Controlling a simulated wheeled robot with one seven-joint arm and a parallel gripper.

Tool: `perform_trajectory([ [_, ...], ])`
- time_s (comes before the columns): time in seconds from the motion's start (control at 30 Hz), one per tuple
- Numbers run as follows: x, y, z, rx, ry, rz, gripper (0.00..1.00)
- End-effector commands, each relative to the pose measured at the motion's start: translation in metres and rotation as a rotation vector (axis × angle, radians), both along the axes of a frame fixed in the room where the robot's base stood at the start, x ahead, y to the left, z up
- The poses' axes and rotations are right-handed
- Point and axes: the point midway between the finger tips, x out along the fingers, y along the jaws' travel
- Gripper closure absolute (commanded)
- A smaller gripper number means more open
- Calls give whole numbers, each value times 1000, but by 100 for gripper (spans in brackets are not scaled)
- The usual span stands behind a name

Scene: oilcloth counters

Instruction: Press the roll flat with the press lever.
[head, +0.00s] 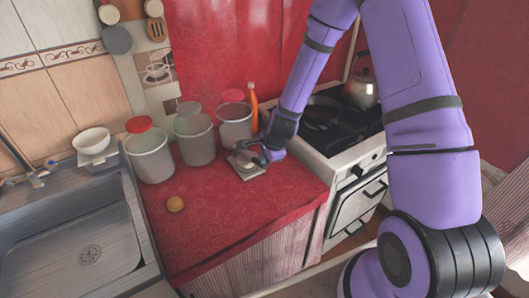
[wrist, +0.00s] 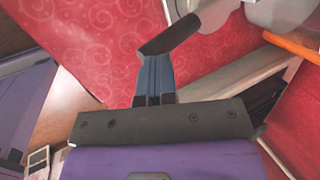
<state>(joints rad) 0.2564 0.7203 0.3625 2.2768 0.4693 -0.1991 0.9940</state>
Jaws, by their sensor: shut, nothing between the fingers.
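A small press (head: 248,169) with a pale flat base stands on the red counter near the stove. A small pale shape shows on it under my gripper, too small to tell whether it is the roll.
Several canisters (head: 149,155) line the back of the counter, behind the press. An orange bottle (head: 253,105) stands beside them and shows in the wrist view (wrist: 292,45). The stove (head: 340,135) is at the right, the sink (head: 75,245) at the left. The counter's front is clear.

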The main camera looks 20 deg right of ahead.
Motion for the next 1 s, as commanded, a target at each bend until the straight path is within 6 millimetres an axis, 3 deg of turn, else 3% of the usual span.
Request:
perform_trajectory([
  [0.5, -16, -3, -53, 1, 4, -1, 100],
  [1.0, -16, -3, -63, 1, 0, 0, 100],
])
